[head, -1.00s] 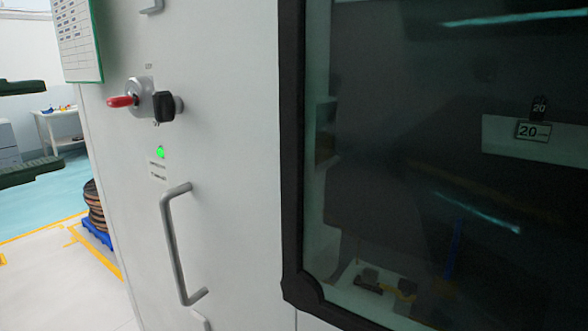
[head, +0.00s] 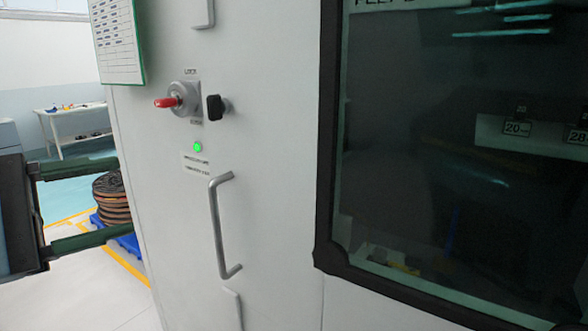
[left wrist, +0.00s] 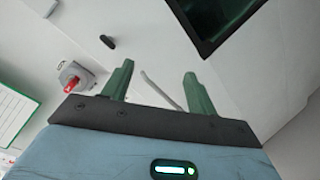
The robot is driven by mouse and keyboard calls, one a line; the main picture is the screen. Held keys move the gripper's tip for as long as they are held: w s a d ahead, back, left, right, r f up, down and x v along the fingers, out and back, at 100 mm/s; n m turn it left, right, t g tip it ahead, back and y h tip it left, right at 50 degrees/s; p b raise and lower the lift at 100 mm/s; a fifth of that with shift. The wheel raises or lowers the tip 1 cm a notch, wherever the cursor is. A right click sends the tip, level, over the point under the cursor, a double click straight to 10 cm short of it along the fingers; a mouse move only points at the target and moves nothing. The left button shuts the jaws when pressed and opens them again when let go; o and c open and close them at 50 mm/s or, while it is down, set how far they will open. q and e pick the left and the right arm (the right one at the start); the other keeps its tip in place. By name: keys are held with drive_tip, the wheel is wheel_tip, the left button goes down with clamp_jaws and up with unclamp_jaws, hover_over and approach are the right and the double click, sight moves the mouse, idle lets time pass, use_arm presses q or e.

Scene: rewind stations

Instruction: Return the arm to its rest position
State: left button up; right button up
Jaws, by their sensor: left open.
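My left gripper (head: 98,200) reaches in from the left edge of the head view. Its two green fingers are wide apart and nothing is between them. It is left of the white cabinet's grey bar handle (head: 218,225) and apart from it. In the left wrist view the open fingers (left wrist: 156,85) point toward the cabinet front, with the handle (left wrist: 160,92) showing beyond them. My right gripper is not in view.
The white cabinet (head: 270,170) fills the middle, with a red-handled switch (head: 180,99), a black knob (head: 216,107), a green light (head: 197,147) and a dark window (head: 430,150). A cable reel (head: 112,199) on a blue pallet and a table (head: 75,118) stand behind at left.

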use_arm(q)
drive_tip(key=a+f+m+t+y+p, duration=0.3)
drive_tip(key=f+m+t+y+p, duration=0.3)
drive_tip(key=f+m, duration=2.5)
drive_tip(key=s+d+f+n+g+y+p, duration=0.1)
drive_tip(key=s+f+n+g, duration=0.3)
drive_tip(key=s+f, duration=0.7)
drive_tip(key=s+d+f+n+g+y+p, duration=0.1)
drive_tip(key=s+d+f+n+g+y, duration=0.3)
drive_tip(key=s+f+n, duration=0.5)
drive_tip(key=s+f, duration=0.2)
drive_tip(key=s, duration=0.3)
drive_tip(key=shift+s+n+g, duration=0.25)
drive_tip(key=shift+n+g, duration=0.05)
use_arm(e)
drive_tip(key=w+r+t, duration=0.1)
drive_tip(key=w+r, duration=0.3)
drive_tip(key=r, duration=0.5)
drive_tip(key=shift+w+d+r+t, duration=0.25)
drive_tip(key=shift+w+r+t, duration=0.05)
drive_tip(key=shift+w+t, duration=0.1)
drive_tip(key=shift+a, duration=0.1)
